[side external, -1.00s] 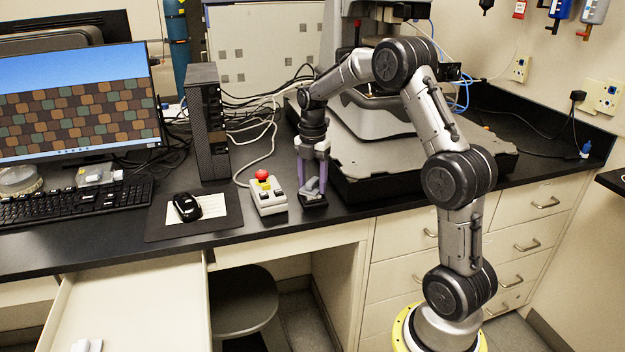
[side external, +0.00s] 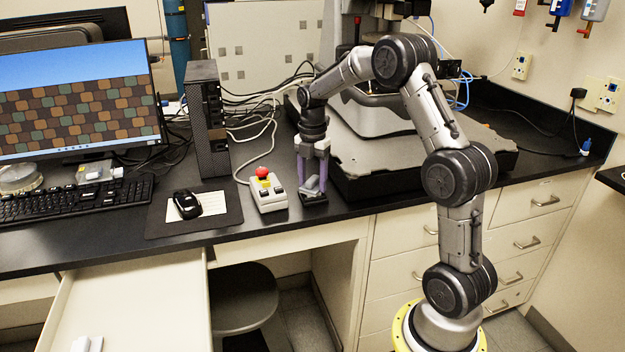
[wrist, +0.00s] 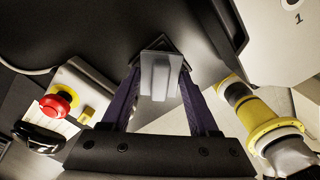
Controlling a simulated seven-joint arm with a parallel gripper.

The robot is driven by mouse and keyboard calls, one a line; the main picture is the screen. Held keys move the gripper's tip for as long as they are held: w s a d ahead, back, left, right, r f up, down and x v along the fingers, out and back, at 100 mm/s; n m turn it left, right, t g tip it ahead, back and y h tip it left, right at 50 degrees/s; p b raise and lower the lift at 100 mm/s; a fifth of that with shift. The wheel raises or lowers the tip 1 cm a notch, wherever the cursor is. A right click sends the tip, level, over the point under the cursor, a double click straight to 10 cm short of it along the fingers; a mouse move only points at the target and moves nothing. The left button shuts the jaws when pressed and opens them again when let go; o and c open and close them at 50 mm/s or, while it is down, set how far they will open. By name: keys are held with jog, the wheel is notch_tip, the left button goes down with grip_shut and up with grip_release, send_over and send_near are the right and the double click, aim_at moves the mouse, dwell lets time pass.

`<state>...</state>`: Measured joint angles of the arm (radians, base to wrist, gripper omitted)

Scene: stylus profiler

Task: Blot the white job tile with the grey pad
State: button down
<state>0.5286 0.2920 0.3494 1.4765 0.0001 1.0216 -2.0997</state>
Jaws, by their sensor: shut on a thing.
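The grey pad (side external: 313,184) is a small block standing at the dark square holder (side external: 314,199) near the front edge of the bench. My gripper (side external: 312,188), with purple fingers pointing down, is shut on the pad. In the wrist view the pad (wrist: 155,75) sits between the fingertips, with the dark holder's rim (wrist: 160,43) around it. I cannot tell whether the pad is clear of the holder. Small whitish pieces (side external: 87,344) lie in the open drawer; I cannot tell whether one is the white job tile, and I see no other clear candidate.
A control box (side external: 268,192) with a red button stands just left of my gripper. The profiler's wide base (side external: 385,155) stands close on the right. A mouse (side external: 186,204) lies on a dark mat further left. The open drawer (side external: 140,305) juts out at front left.

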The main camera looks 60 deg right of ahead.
aim_at(311, 179)
jog(key=shift+f, duration=0.1)
dwell(0.4)
jog(key=shift+r, duration=3.1)
jog(key=shift+a, duration=0.25)
jog(key=a+f+m, duration=0.3)
jog(key=a+m, duration=0.2)
jog(key=a, duration=0.4)
jog(key=a+f+m, duration=0.4)
jog(key=a+m, duration=0.1)
jog(key=a, duration=0.3)
jog(key=a+f+m, duration=0.5)
jog(key=f+m, duration=0.3)
jog(key=f, duration=0.2)
jog(key=shift+w+f, duration=0.15)
jog(key=shift+f, duration=0.1)
